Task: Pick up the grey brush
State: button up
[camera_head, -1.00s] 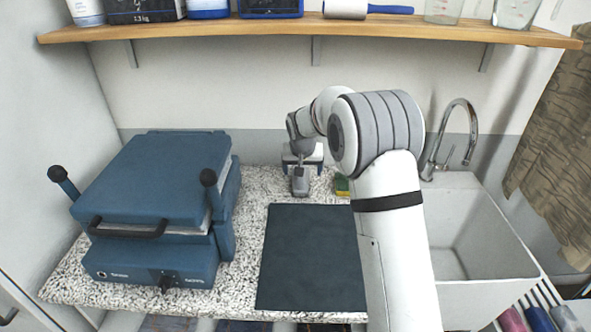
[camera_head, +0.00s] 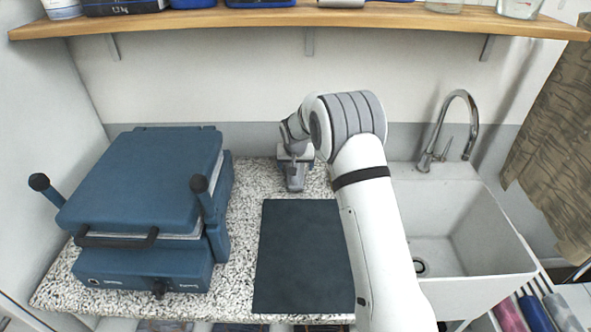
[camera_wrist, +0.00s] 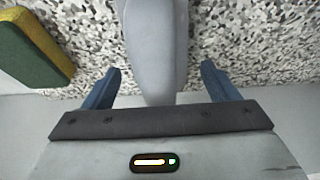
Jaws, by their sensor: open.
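The grey brush (camera_head: 295,178) lies on the speckled counter behind the dark mat, in the head view. In the wrist view a long, smooth grey part of the brush (camera_wrist: 155,45) runs down from the top edge between my fingers. My gripper (camera_head: 296,157) is over the brush's far part and hides some of it. In the wrist view my gripper (camera_wrist: 161,66) is open, one blue finger on each side of the brush, with gaps showing on both sides.
A yellow and green sponge (camera_wrist: 35,45) lies left of the brush in the wrist view. The dark mat (camera_head: 305,255) is bare. A blue press (camera_head: 145,185) stands left, a sink (camera_head: 465,235) with a tap right. A shelf (camera_head: 310,20) runs above.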

jog(key=shift+c, duration=0.2)
jog(key=c, duration=1.1)
notch_tip(320, 180, up, 10)
jog(key=shift+b, duration=1.05)
